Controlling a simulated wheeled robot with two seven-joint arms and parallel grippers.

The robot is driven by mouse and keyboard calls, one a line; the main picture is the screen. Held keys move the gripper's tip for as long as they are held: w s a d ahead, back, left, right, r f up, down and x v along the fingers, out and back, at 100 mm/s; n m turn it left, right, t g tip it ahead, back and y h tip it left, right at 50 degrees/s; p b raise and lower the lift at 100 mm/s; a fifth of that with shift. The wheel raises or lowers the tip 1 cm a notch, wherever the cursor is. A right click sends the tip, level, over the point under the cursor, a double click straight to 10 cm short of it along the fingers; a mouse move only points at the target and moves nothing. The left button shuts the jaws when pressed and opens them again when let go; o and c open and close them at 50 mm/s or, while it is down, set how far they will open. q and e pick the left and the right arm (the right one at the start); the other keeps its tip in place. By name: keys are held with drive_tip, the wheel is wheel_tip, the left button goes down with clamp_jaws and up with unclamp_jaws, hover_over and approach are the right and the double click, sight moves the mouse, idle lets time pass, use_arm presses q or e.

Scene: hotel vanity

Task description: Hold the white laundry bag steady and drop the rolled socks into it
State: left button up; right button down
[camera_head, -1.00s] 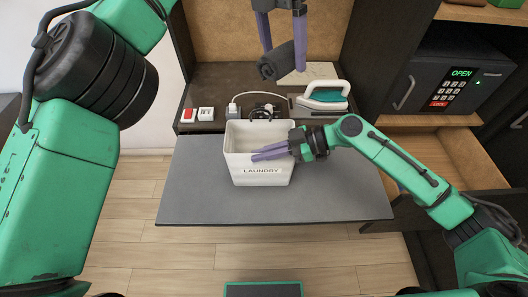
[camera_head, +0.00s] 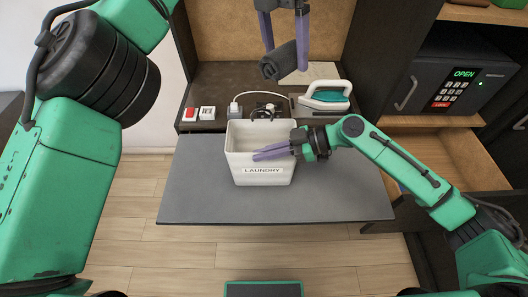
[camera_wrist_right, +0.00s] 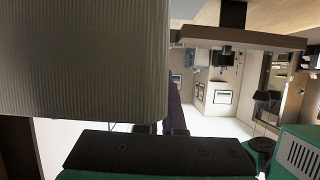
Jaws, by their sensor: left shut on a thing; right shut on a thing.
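The white laundry bag (camera_head: 261,171), labelled LAUNDRY, stands upright and open-topped on the grey pull-out board. My right gripper (camera_head: 272,153) is shut on its right front rim. In the right wrist view the bag's pale ribbed wall (camera_wrist_right: 85,60) fills the upper left, with the purple fingers (camera_wrist_right: 172,112) beside it. My left gripper (camera_head: 286,42) is shut on the dark grey rolled socks (camera_head: 278,63). It holds them up, behind and slightly right of the bag's opening in the head view. The bag's inside bottom is hidden.
A teal and white iron (camera_head: 325,96) rests on a tray at the back right. A red switch (camera_head: 189,115), a socket with a plug (camera_head: 233,107) and a cable lie behind the bag. The grey board (camera_head: 340,195) is clear around the bag.

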idle(0.5)
drive_tip(key=shift+a, duration=0.1)
use_arm(q)
drive_tip(key=shift+s+a+f+n+t, duration=0.1)
drive_tip(key=shift+a+f+n+t, duration=0.15)
drive_tip(key=shift+a+f+n, duration=1.75)
drive_tip(key=shift+w+a+f+n+t, duration=0.25)
drive_tip(key=shift+f+n, duration=0.75)
drive_tip(key=shift+f, duration=2.25)
drive_tip(key=shift+s+a+f+n+t, duration=0.3)
drive_tip(key=shift+a+f+n, duration=0.95)
drive_tip(key=shift+f, duration=1.4)
drive_tip(key=o, duration=1.1)
drive_tip(key=shift+d+n, duration=0.25)
drive_tip(key=w+d+v, duration=0.1)
drive_tip(key=d+v, duration=0.1)
drive_tip(key=v, duration=1)
hover_over(253, 113)
drive_tip(key=s+a, duration=0.2)
drive_tip(key=s, duration=0.5)
drive_tip(key=shift+w+d, duration=0.25)
